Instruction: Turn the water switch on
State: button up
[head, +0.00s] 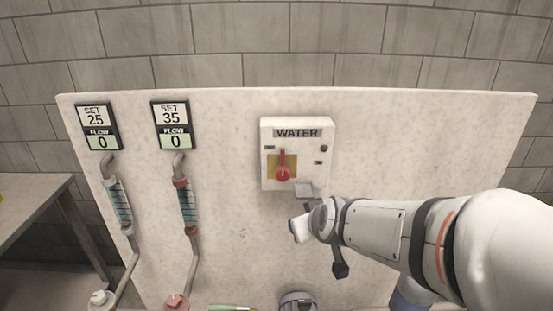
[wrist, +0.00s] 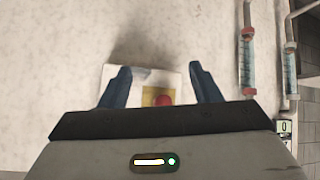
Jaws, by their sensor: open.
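In the wrist view the box (wrist: 174,80) appears upside down, and the red switch (wrist: 162,100) shows low between my fingers, partly hidden behind the gripper body. My gripper (wrist: 158,72) is open and empty. In the head view my gripper (head: 299,228) is just below and right of the box, apart from the switch; its fingers are hard to make out there.
Left of the box are two flow displays reading "SET 25" (head: 98,114) and "SET 35" (head: 171,113), both with flow 0. Flow tubes (head: 119,204) and (head: 184,205) run below them. A grey table (head: 35,200) stands at far left. The panel right of the box is clear.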

aim_at(282, 177)
jog(key=w+a+n+t+b, duration=0.1)
jog(key=w+t, duration=0.2)
jog(key=w, duration=0.2)
jog(key=w+a+r+n+t+h+b, duration=0.1)
jog(key=w+a+t, duration=0.1)
jog(key=w, duration=0.4)
jog(key=w+a+n+t+b, duration=0.1)
jog(key=w+a+t, duration=0.1)
jog(key=w, duration=0.4)
jog(key=shift+a+r+t+h, duration=0.2)
jog(key=shift+t+h, duration=0.2)
jog(key=shift+t, duration=0.5)
jog(key=shift+c, duration=0.3)
jog(key=c, duration=0.9)
